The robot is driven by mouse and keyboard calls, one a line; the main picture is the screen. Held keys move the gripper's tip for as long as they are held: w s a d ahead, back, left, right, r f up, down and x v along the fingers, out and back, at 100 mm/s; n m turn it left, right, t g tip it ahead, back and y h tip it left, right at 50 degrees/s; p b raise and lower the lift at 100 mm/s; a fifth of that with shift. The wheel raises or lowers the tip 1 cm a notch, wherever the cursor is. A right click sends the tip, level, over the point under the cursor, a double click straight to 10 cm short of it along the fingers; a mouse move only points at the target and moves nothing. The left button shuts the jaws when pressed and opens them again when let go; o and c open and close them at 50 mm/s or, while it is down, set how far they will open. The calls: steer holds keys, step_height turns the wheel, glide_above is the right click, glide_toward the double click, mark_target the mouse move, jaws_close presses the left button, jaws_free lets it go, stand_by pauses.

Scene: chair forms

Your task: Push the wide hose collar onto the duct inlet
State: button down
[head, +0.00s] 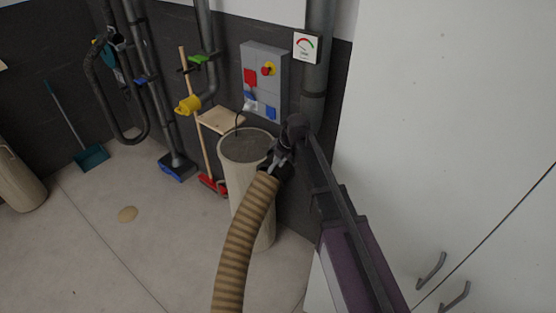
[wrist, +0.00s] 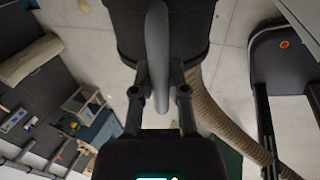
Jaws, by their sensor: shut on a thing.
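My gripper (head: 281,152) is at the end of my arm, near the middle of the head view. It is shut on the wide hose collar (head: 272,172), a dark cuff on the end of a tan ribbed hose (head: 236,252). In the wrist view my gripper (wrist: 159,88) has its two fingers on either side of a grey fin (wrist: 158,50) in front of the dark round collar (wrist: 188,32). The hose (wrist: 228,122) trails to the lower right. A yellow pipe end (head: 188,104), possibly the duct inlet, points left, apart from the collar. The collar's mouth is hidden.
A pale bin (head: 243,170) stands behind the hose. A grey panel (head: 264,80) with a red knob and a gauge (head: 307,46) are on the wall. A broom (head: 196,125) and a floor nozzle (head: 177,166) stand left. White cabinets (head: 440,150) fill the right. Floor is open at left.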

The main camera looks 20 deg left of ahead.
steer(key=shift+w+a+r+p, duration=0.3)
steer(key=shift+a+r+p, duration=0.2)
steer(key=shift+a, duration=0.2)
steer(key=shift+w+a+r+p, duration=0.25)
steer(key=shift+a+r+p, duration=0.2)
steer(key=shift+a, duration=0.2)
stand_by(1.1)
steer(key=shift+w+d, duration=0.25)
steer(key=shift+w, duration=0.4)
steer(key=shift+w+d, duration=0.2)
steer(key=shift+w, duration=0.4)
stand_by(1.3)
steer(key=shift+w+d+r+t+h, duration=0.1)
steer(key=shift+w+r+t+h, duration=0.3)
steer(key=shift+t, duration=0.3)
stand_by(0.6)
steer(key=shift+w+f+t, duration=0.1)
steer(key=shift+t, duration=0.2)
steer(key=shift+w+d+m+t+h, duration=0.1)
steer(key=shift+w+m+t+h, duration=0.3)
steer(key=shift+t, duration=0.4)
steer(key=shift+w+t+h+b, duration=0.1)
steer(key=shift+t+h+b, duration=0.3)
steer(key=shift+t+b, duration=0.2)
